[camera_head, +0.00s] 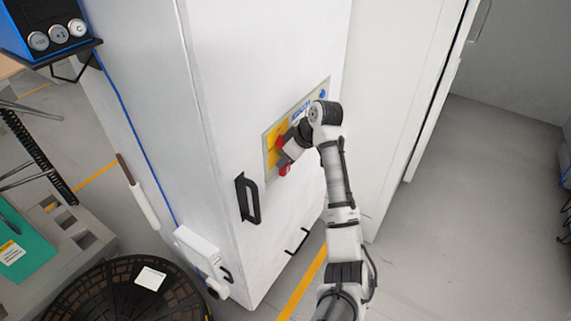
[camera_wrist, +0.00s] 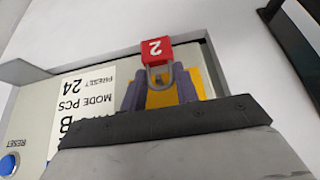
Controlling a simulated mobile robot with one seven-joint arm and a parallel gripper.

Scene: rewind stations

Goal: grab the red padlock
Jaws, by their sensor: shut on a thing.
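The red padlock (camera_wrist: 156,48) carries a white "2", which appears upside down in the wrist view. Its grey shackle lies between the two purple fingers of my gripper (camera_wrist: 159,80), which is shut on it. The padlock body sticks out beyond the fingertips, in front of the control panel (camera_wrist: 42,112). In the head view my gripper (camera_head: 285,157) is at the panel on the white cabinet (camera_head: 240,100), and a red piece (camera_head: 285,170), likely the padlock, shows just below it. Whether the shackle still passes through anything on the panel is hidden.
Another red part (camera_head: 279,142) shows on the panel's yellow area. A black handle (camera_head: 247,199) sticks out from the cabinet below left of my gripper. A blue button (camera_wrist: 8,164) is at the panel's corner. Open floor (camera_head: 470,220) lies to the right.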

